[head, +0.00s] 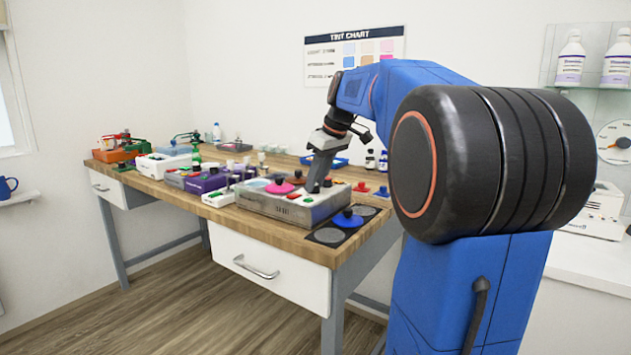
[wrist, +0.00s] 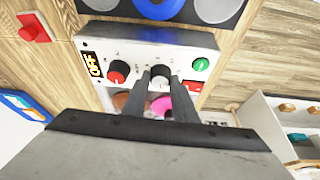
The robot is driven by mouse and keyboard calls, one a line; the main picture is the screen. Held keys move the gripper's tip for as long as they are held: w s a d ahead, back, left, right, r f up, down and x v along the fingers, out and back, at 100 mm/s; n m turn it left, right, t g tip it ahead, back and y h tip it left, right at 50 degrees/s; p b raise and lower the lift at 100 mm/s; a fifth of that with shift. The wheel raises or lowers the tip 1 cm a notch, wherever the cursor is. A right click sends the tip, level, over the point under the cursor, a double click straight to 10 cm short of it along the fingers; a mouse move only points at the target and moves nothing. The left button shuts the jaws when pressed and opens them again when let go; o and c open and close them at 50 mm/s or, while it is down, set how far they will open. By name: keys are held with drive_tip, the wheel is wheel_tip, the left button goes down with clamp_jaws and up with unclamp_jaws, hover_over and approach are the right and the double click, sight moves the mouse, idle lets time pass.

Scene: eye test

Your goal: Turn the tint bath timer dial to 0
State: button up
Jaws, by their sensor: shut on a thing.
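The tint bath unit (head: 262,203) is a metal box on the wooden bench, with coloured baths on top. My gripper (wrist: 160,78) is shut on the middle dial, one finger on each side. In the head view my gripper (head: 318,184) reaches down to the unit, and the dial is hidden. The panel markings are too small to read, so the dial's setting cannot be told.
A red rocker switch (wrist: 193,86) sits close to the right finger. Purple and white devices (head: 203,181) crowd the bench to the left.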

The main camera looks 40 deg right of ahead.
drive_tip(key=shift+d+n+g+y, duration=0.1)
drive_tip(key=shift+n+g+y, duration=0.2)
drive_tip(key=shift+n, duration=0.8)
drive_tip(key=shift+d+n+g+y, duration=0.15)
drive_tip(key=shift+n+y, duration=0.25)
drive_tip(key=shift+n, duration=0.7)
drive_tip(key=shift+a, duration=0.1)
drive_tip(key=o, duration=1)
drive_tip(key=v, duration=1.7)
drive_tip(key=shift+r, duration=0.2)
